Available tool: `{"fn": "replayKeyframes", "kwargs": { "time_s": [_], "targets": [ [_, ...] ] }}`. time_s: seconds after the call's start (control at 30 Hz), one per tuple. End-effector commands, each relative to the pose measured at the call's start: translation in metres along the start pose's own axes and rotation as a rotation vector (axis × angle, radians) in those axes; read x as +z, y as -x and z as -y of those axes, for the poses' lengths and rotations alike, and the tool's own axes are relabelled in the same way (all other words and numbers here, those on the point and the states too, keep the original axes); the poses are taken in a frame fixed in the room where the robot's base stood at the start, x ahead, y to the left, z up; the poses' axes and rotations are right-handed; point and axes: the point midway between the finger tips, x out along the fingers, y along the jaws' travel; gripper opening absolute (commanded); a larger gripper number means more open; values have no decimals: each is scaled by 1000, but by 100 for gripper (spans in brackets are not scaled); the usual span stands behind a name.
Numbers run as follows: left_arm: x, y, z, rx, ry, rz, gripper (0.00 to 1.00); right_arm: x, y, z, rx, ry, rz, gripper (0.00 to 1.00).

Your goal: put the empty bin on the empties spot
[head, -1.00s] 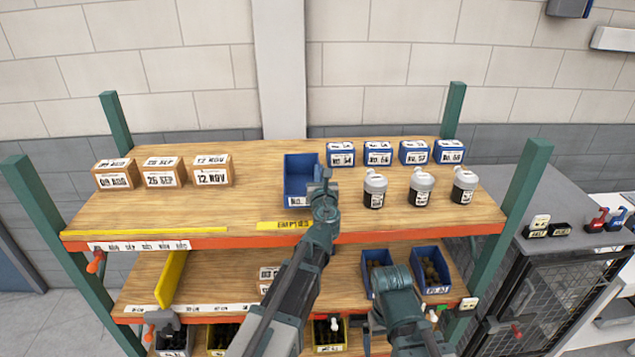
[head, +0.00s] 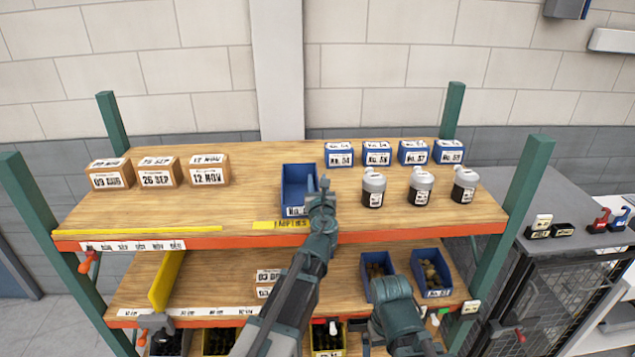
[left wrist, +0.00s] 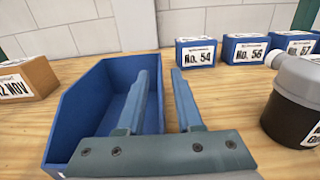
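The empty blue bin (head: 289,187) is on the top shelf, just behind the yellow EMPTIES label (head: 281,225) on the front edge. My left gripper (head: 321,190) is at its right wall.
Black-and-white bottles (head: 373,188) stand right of the bin, with small blue boxes (head: 376,153) behind them. Dated cardboard boxes (head: 208,170) stand at left. Bare shelf (head: 245,195) lies between them and the bin. Filled blue bins (head: 432,272) sit on the lower shelf.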

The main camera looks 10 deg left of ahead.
Motion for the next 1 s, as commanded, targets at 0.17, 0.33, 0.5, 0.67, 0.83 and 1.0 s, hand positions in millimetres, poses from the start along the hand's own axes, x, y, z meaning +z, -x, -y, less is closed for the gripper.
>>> {"fn": "replayKeyframes", "kwargs": {
  "time_s": [0.17, 0.33, 0.5, 0.67, 0.83, 1.0],
  "targets": [
    [4, 0, 0, 0, 0, 0, 35, 0, 3, 0, 0, 0, 0, 100],
    [3, 25, -1, -2, 0, 0, 35, 0, 3, 0, 0, 0, 0, 100],
    [3, 63, -2, -2, 0, 0, 35, 0, 3, 0, 0, 0, 0, 100],
    [3, 92, -1, -2, 0, 0, 35, 0, 3, 0, 0, 0, 0, 100],
    [3, 112, 0, -1, 0, 0, 35, 0, 3, 0, 0, 0, 0, 100],
    [3, 120, 0, 0, 0, 0, 35, 0, 3, 0, 0, 0, 0, 100]
  ]
}}
